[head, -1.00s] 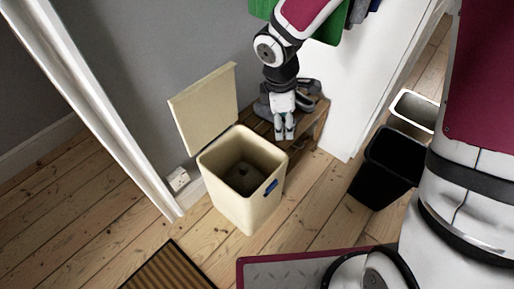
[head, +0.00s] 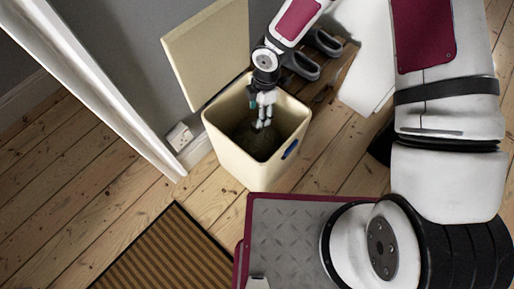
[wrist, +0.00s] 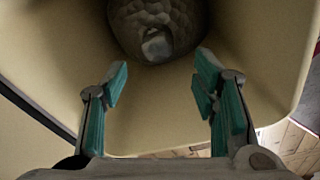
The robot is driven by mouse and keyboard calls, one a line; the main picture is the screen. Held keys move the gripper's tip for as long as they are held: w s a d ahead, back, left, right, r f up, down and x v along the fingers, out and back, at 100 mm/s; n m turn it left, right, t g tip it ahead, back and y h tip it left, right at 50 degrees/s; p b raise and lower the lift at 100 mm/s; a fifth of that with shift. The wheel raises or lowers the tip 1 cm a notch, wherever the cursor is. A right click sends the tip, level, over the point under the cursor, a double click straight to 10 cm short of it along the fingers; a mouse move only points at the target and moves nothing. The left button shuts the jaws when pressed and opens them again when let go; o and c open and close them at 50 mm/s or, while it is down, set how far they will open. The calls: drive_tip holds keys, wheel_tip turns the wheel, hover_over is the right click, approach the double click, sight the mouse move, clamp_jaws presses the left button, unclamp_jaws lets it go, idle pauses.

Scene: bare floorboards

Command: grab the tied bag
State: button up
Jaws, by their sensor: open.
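The tied bag (wrist: 158,20) is a dark, lumpy bundle with a pale grey patch on its near side. It lies low inside the cream bin (head: 222,146); in the head view only its dark shape (head: 258,143) shows. My gripper (head: 263,124) is inside the bin's mouth, pointing down, above the bag. In the wrist view my gripper (wrist: 160,85) has its teal-padded fingers spread apart with nothing between them. The bag is ahead of the fingertips, at the top of that view, partly cut off by its edge.
The bin's lid (head: 207,50) stands open against the wall. Shoes (head: 303,62) sit on a wooden rack (head: 335,75) behind the bin. A striped doormat (head: 165,250) lies on the floor in front. A wall socket (head: 179,136) is left of the bin.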

sight(257, 143)
drive_tip(key=f+b, duration=0.1)
drive_tip(key=f, duration=0.1)
drive_tip(key=f+b, duration=0.1)
drive_tip(key=f, duration=0.2)
drive_tip(key=f+b, duration=0.1)
drive_tip(key=f, duration=0.2)
drive_tip(key=shift+a+b, duration=0.3)
drive_tip(key=shift+b, duration=0.1)
drive_tip(key=shift+r, duration=0.1)
clamp_jaws()
